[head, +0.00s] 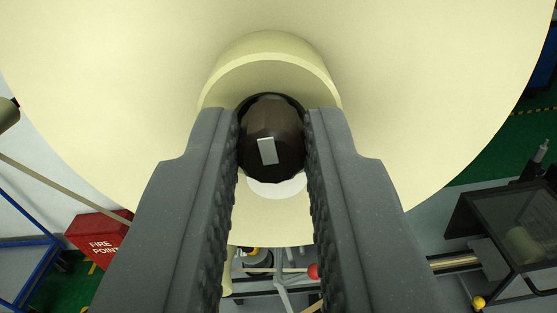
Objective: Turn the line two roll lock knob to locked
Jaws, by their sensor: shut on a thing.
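A dark brown, faceted knob (271,160) with a small pale mark on its face sits at the centre of a large cream roll (420,90). A raised cream hub (270,50) surrounds the knob's upper side. My gripper (272,140) is shut on the knob, with one dark ribbed finger on its left and one on its right. The pale mark stands nearly upright, tilted slightly. No lock lettering shows, so I cannot tell the knob's lock state. The knob's sides are partly hidden by the fingers.
A red fire point box (98,240) stands low on the left beside blue framing (30,243). A dark-framed unit (500,225) stands on the right. A red ball-ended part (313,271) shows below, between my fingers. The roll fills most of the upper view.

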